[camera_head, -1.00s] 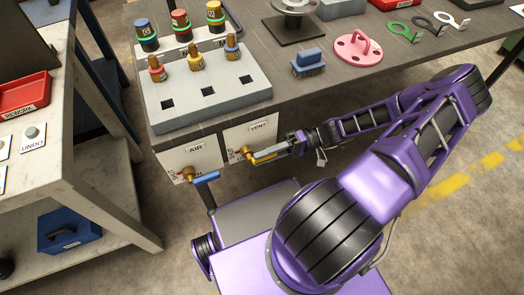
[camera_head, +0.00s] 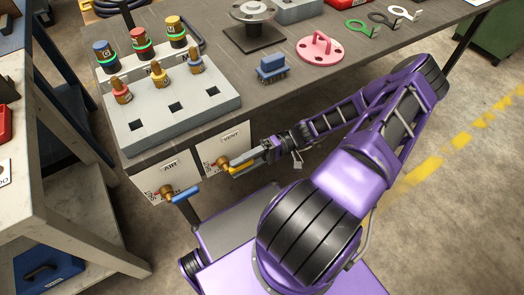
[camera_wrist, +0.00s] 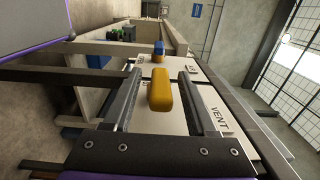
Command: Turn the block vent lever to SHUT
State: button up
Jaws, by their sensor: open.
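The vent lever (camera_head: 241,167) is a yellow handle on a brass valve (camera_head: 222,163), mounted on the white VENT panel (camera_head: 232,139) at the front of the bench. In the wrist view the yellow lever (camera_wrist: 160,88) lies between the two dark fingers of my gripper (camera_wrist: 161,72). A gap shows on each side of the lever. My gripper is open and also shows beside the lever in the head view (camera_head: 252,158). The panel's position markings are too small or hidden to read.
The AIR valve with a blue lever (camera_head: 186,194) is close by on the left. Above, a grey block (camera_head: 180,115) holds several pegs. A blue brush (camera_head: 272,68) and a pink flanged part (camera_head: 320,50) stand on the bench (camera_head: 225,68). A cart (camera_head: 75,215) stands left.

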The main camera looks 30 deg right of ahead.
jog(key=d, duration=1.7)
jog(key=shift+d+f, duration=0.15)
